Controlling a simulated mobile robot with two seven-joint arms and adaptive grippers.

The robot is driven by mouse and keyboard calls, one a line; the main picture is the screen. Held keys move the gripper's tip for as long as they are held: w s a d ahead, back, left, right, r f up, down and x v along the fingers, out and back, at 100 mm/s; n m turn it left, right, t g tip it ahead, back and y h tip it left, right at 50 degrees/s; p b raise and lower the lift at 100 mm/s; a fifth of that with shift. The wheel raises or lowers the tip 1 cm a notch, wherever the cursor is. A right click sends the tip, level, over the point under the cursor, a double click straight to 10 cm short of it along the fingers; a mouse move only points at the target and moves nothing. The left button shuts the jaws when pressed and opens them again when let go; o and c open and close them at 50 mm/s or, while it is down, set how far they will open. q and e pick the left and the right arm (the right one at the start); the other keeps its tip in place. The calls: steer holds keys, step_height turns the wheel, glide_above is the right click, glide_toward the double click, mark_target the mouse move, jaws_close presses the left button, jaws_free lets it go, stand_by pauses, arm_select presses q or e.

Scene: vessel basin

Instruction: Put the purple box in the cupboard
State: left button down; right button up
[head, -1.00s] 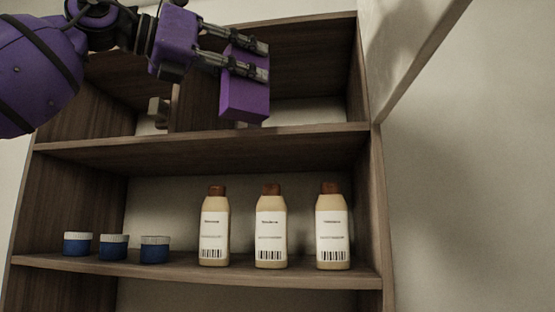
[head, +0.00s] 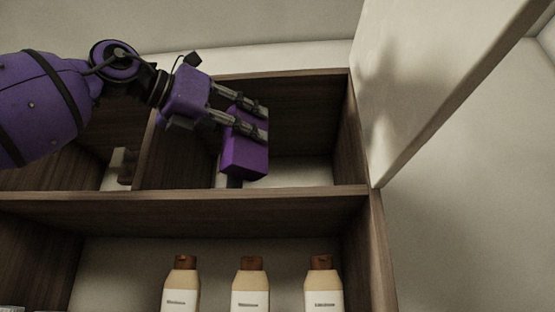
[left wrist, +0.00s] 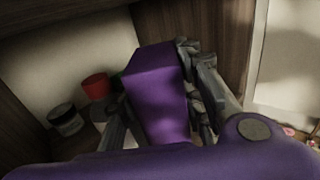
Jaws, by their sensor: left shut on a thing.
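The purple box (head: 244,158) is held by my left gripper (head: 262,123), whose fingers are shut on it. In the head view the box is tilted a little and shows in front of the upper right compartment of the brown wooden cupboard (head: 250,208), above its shelf board. I cannot tell how far inside the opening it is. In the left wrist view the box (left wrist: 158,90) sits between the fingers, with a wooden wall behind it. My right gripper is not in view.
An open pale door (head: 430,80) stands at the cupboard's right side. A wooden divider borders the compartment on the left. Bottles (head: 250,290) stand on the shelf below. The left wrist view shows a red-topped item (left wrist: 96,87) and a dark-lidded jar (left wrist: 66,120) left of the box.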

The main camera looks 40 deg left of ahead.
arm_select(q)
steer(key=w+d+f+p, duration=0.1)
steer(key=w+d+f, duration=0.1)
steer(key=w, duration=0.6)
steer(key=shift+w+f, duration=0.4)
steer(key=shift+f, duration=0.3)
steer(key=shift+f, duration=0.15)
steer(key=c, duration=1.6)
jaws_free()
steer(key=shift+f, duration=0.1)
steer(key=shift+o, duration=0.6)
